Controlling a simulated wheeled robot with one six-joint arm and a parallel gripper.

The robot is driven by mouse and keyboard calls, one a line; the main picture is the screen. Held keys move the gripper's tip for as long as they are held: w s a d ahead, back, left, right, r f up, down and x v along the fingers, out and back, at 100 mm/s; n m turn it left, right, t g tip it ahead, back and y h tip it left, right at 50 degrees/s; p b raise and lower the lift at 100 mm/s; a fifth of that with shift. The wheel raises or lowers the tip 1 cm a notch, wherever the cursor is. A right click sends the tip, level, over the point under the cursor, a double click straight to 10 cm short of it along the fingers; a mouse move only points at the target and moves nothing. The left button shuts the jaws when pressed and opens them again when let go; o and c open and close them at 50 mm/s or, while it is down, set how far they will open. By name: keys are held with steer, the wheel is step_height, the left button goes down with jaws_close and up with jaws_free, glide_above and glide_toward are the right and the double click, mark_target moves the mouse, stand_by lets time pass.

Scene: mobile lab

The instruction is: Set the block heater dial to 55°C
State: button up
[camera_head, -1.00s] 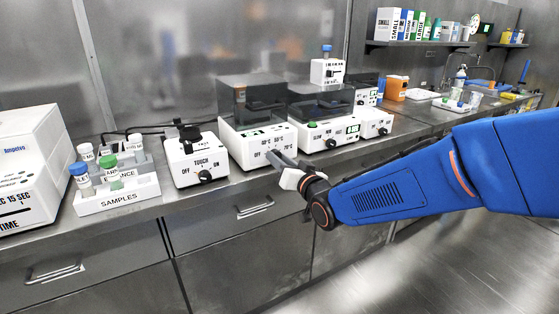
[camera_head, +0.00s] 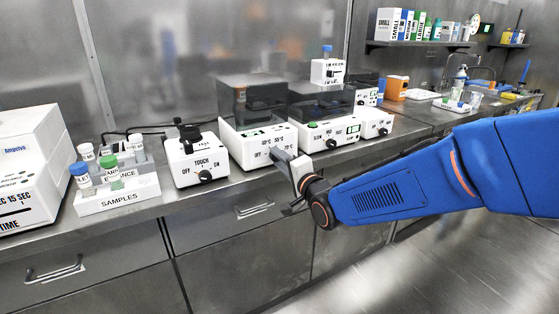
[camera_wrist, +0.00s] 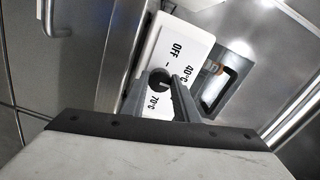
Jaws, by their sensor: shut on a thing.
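The block heater (camera_head: 248,154) is a white box with a dark see-through lid, on the bench in the middle of the head view. Its front carries OFF, 40°C, 55°C and 70°C labels. My gripper (camera_head: 276,154) reaches its front face from the right and hides the dial there. In the wrist view the dark round dial (camera_wrist: 159,77) sits between the fingers of my gripper (camera_wrist: 163,88), which is shut on it. OFF, 40°C and 70°C show around it; a finger seems to cover 55°C. I cannot tell where the dial points.
A white TOUCH/ON device (camera_head: 196,164) stands left of the heater, then a SAMPLES rack (camera_head: 118,196) with capped tubes. Another white device (camera_head: 327,138) with a green button stands close on the right. Drawers lie below the bench edge.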

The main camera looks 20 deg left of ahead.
steer(key=m, duration=0.5)
steer(key=shift+f+m, duration=0.1)
steer(key=shift+m, duration=0.2)
stand_by(0.4)
steer(key=o, duration=1.1)
steer(key=shift+c, duration=0.2)
steer(key=shift+d, duration=0.1)
steer(key=v, duration=1.7)
steer(key=shift+s+d, duration=0.1)
steer(key=shift+d, duration=0.05)
